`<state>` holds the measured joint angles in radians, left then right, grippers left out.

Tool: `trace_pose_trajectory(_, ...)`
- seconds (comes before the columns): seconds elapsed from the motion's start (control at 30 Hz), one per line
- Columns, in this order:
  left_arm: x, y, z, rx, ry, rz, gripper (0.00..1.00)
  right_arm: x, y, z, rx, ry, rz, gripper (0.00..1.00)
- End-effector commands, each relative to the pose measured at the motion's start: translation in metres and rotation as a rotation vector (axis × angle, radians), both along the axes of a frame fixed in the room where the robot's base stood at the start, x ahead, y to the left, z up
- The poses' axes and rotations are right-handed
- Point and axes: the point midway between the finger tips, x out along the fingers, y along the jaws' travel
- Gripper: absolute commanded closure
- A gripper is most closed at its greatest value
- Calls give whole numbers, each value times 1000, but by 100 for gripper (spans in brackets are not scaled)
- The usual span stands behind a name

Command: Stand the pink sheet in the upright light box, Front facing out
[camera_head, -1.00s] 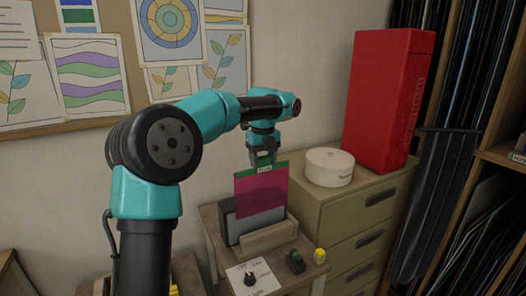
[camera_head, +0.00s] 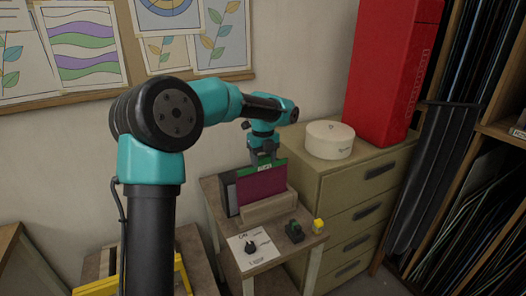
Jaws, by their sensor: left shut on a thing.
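The pink sheet (camera_head: 261,187) is upright in the head view, with a green strip and a small white label along its top edge. The label's print is too small to read. My left gripper (camera_head: 263,160) is shut on the sheet's top edge from above. The sheet stands in front of the dark upright light box (camera_head: 229,194), whose left part shows beside it. The sheet's lower edge is hidden behind the wooden ledge (camera_head: 270,207), so I cannot tell whether it rests on the bottom. My right gripper is not in view.
A small table carries the light box, a white card (camera_head: 253,248) with a black knob, a dark green-topped object (camera_head: 295,231) and a yellow object (camera_head: 318,226). A drawer cabinet (camera_head: 365,190) with a round white tin (camera_head: 330,140) and tall red box (camera_head: 390,75) stands at right.

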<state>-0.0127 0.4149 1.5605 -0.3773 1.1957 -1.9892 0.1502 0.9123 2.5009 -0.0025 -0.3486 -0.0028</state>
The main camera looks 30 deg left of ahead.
Motion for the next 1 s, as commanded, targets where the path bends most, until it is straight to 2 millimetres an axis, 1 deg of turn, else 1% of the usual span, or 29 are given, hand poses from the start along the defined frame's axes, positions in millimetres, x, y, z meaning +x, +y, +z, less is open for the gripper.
trace_pose_trajectory(0.1,0,0,-9,1,-1,0,73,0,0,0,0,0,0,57)
trace_pose_trajectory(0.3,0,0,-16,0,-2,1,73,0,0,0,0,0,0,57)
trace_pose_trajectory(1.0,2,3,-18,0,-2,1,73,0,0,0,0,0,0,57)
